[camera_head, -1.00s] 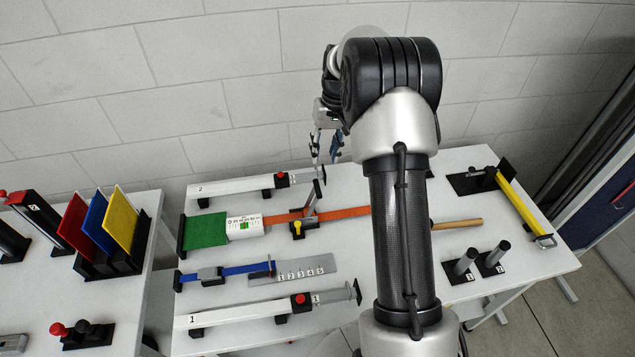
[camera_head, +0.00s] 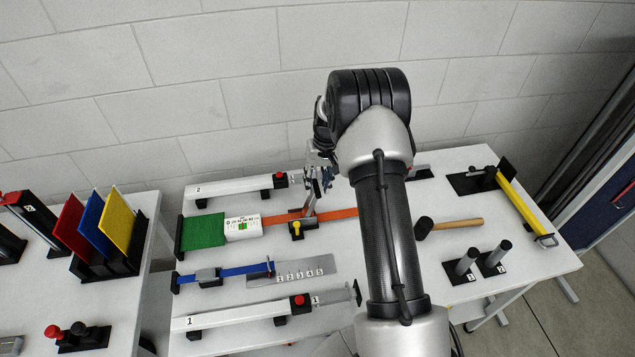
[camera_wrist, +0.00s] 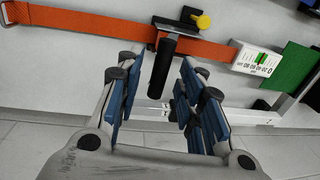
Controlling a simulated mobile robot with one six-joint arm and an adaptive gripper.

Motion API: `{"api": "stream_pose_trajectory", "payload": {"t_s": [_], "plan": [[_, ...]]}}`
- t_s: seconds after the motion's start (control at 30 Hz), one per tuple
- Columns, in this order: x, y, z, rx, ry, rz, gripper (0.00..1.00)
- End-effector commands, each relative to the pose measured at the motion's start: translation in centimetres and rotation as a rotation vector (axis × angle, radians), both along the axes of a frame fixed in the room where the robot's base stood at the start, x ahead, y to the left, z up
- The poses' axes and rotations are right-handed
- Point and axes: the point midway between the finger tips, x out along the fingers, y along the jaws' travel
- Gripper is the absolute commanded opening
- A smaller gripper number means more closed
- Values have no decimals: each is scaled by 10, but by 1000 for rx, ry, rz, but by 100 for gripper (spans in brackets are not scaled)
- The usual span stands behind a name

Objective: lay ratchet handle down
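The ratchet (camera_head: 297,227) with a yellow knob sits on the orange strap (camera_head: 337,212). Its dark handle (camera_head: 309,205) stands raised in the head view, partly hidden by my gripper (camera_head: 318,178). In the wrist view, the handle (camera_wrist: 161,75) shows as a black grip between the blue-padded fingers of my gripper (camera_wrist: 160,66). The fingers are open, with visible gaps on both sides of the handle. In the wrist view, the yellow knob (camera_wrist: 203,22) is beyond the handle, up and to the right.
A white bar marked 2 (camera_head: 235,190) with a red button lies behind the strap. A green pad (camera_head: 203,233) and a white gauge block (camera_head: 243,228) are left of the ratchet. A blue strap slider (camera_head: 208,275) lies in front. A mallet (camera_head: 458,224) lies right of my arm.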

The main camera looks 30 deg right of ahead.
Motion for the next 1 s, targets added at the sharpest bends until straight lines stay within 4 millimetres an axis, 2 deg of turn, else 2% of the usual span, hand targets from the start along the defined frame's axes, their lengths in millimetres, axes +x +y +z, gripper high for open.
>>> {"api": "stream_pose_trajectory", "payload": {"t_s": [0.07, 0.57, 1.0], "plan": [[0, 0, 0, 0, 0, 0, 33], [0, 0, 0, 0, 0, 0, 0], [0, 0, 1, 0, 0, 0, 0]]}}
